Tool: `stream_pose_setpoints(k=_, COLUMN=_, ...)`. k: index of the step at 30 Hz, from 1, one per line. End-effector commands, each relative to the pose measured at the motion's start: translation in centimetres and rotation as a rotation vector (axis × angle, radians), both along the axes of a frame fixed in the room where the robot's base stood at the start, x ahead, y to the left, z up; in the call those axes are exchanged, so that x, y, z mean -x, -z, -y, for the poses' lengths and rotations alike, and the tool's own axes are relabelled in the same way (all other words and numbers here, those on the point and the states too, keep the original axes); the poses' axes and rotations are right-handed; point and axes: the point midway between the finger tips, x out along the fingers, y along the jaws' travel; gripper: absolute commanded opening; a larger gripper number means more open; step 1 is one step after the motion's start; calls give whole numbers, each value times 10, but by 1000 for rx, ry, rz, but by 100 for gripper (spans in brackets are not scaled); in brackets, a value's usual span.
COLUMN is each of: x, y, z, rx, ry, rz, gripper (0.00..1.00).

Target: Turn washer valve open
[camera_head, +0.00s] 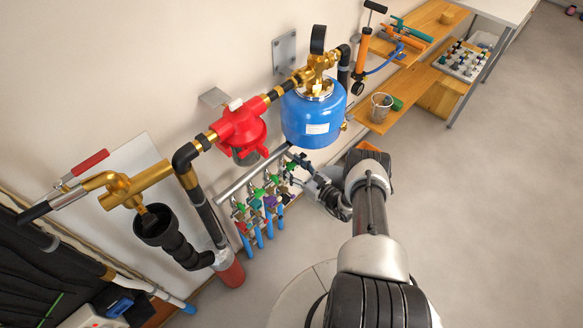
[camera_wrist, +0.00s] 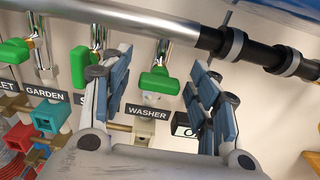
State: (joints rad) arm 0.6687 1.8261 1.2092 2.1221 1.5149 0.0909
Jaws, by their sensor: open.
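The washer valve has a green handle (camera_wrist: 159,82) on a chrome stem under the manifold pipe, just above a black "WASHER" label (camera_wrist: 147,112) in the wrist view. My gripper (camera_wrist: 160,85) is open, one finger on each side of the washer valve, with the green handle showing between the fingers and apart from them. In the head view my gripper (camera_head: 296,172) is at the right end of the valve row, and the washer valve is hard to make out there.
The manifold pipe (camera_head: 252,172) runs just above. A blue tank (camera_head: 313,118) and red filter housing (camera_head: 240,127) are above it. The floor (camera_head: 480,210) at right is clear.

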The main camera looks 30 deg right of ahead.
Motion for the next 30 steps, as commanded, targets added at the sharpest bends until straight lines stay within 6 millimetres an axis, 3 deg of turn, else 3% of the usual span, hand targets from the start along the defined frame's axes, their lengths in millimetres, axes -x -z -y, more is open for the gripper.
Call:
stream_pose_setpoints(k=11, x=-7, y=0, z=-2, rx=0, ry=0, rz=0, gripper=55)
stream_pose_setpoints(k=30, x=-6, y=0, z=-2, rx=0, ry=0, rz=0, gripper=13)
